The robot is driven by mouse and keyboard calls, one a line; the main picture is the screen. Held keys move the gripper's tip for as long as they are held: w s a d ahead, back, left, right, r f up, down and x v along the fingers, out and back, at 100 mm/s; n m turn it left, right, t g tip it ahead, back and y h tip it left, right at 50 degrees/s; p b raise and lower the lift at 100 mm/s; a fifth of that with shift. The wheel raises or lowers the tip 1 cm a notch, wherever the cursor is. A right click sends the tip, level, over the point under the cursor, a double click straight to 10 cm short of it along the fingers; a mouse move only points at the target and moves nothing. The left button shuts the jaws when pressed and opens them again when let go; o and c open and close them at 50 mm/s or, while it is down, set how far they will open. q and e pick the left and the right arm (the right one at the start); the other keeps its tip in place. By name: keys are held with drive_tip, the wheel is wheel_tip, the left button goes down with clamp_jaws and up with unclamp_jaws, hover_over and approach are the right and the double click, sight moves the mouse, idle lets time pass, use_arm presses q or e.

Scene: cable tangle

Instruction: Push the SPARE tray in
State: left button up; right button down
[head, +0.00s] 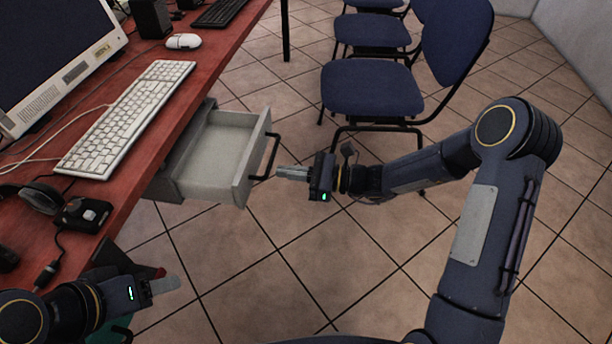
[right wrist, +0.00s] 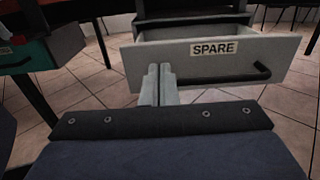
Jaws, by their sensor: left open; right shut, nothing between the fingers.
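The SPARE tray (head: 213,149) is a pale grey drawer pulled out from under the red desk, and it looks empty. Its front (right wrist: 215,62) bears the label SPARE in the right wrist view. A dark bar handle (head: 268,157) runs across the front. My right gripper (head: 279,174) is shut and empty, just off the tray's front near the handle; I cannot tell whether it touches. In the right wrist view its fingers (right wrist: 158,85) point at the front, left of the label. My left gripper (head: 165,286) is open and empty at the lower left, apart from the tray.
The red desk (head: 178,110) holds a keyboard (head: 127,115), a mouse (head: 183,41), a monitor (head: 55,50) and cables. Blue chairs (head: 371,88) stand behind my right arm. A teal tray (right wrist: 25,68) shows at the left in the right wrist view. Tiled floor (head: 310,245) lies open in front.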

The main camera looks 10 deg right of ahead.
sight(246, 167)
drive_tip(key=b+x, duration=0.1)
drive_tip(key=x, duration=0.5)
drive_tip(key=shift+w+a+b, duration=0.1)
drive_tip(key=shift+a+b, duration=0.2)
drive_tip(key=shift+a, duration=0.1)
drive_tip(key=shift+a, duration=0.15)
drive_tip(key=b+x, duration=0.1)
drive_tip(key=x, duration=1.3)
drive_tip(key=shift+w+a+f, duration=0.1)
drive_tip(key=shift+w+a, duration=0.05)
drive_tip(key=shift+a, duration=0.3)
drive_tip(key=shift+r, duration=0.2)
